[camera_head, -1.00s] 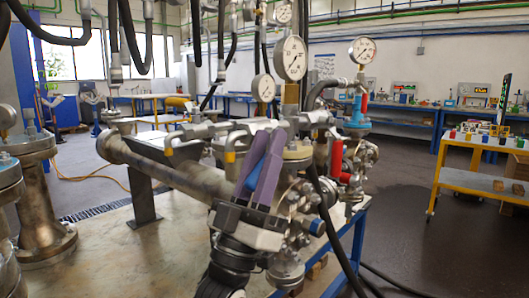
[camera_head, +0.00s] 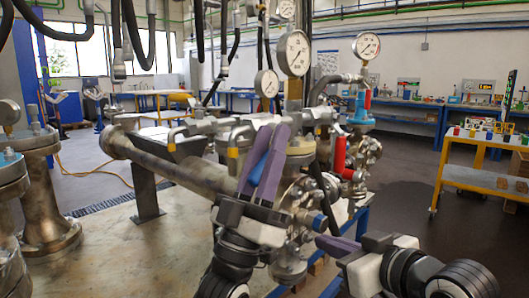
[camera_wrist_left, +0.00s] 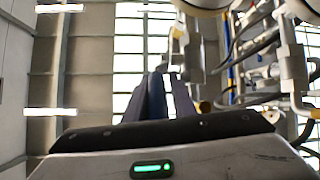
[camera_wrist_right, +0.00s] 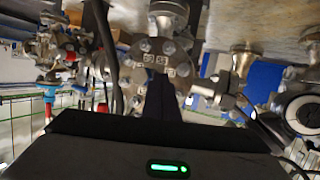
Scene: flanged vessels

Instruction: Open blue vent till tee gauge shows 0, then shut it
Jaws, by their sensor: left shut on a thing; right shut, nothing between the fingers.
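My left gripper (camera_head: 273,132) has its purple fingers shut on a blue lever (camera_head: 259,168), which I take to be the vent handle, in front of the pipe assembly. The lever also shows between the fingers in the left wrist view (camera_wrist_left: 157,96). Its joint to the valve is hidden. A large white dial gauge (camera_head: 293,54) rises above the assembly, with a smaller gauge (camera_head: 267,83) left of it and another gauge (camera_head: 366,45) to the right. Their readings are too small to tell. My right gripper (camera_head: 322,242) is shut and empty, low in front of the flanges.
A red handle (camera_head: 340,154) stands right of the left gripper, near a blue flange (camera_head: 360,114). A thick horizontal pipe (camera_head: 165,167) runs left. Black hoses hang above and behind. A yellow cart (camera_head: 485,181) stands at right, with open floor before it.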

